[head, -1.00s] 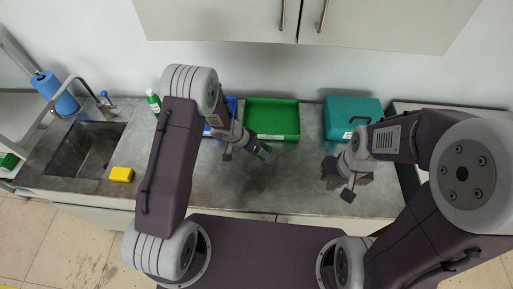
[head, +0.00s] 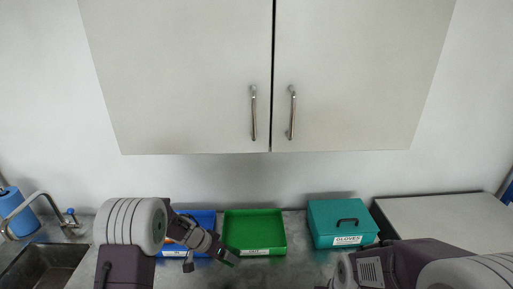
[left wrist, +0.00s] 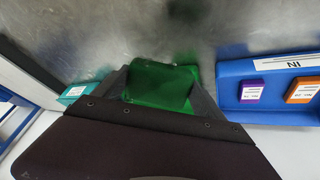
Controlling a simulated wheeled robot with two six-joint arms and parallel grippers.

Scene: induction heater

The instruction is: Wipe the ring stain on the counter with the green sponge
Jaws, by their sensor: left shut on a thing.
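My left gripper (head: 227,258) is over the counter in front of the green tray, shut on the green sponge. The sponge (left wrist: 158,84) shows in the left wrist view as a dark green block between the two fingers, close to the grey counter surface; I cannot tell whether it touches. No ring stain can be made out in either current view. My right arm is at the lower right of the head view, with its gripper mostly cut off by the bottom edge, so its jaws cannot be judged.
A green tray (head: 254,229), a blue tray (left wrist: 235,69) with small boxes, and a teal gloves box (head: 325,218) stand along the back. The sink (head: 38,270) and blue roll (head: 14,209) are at the left. Cabinets (head: 180,75) hang above.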

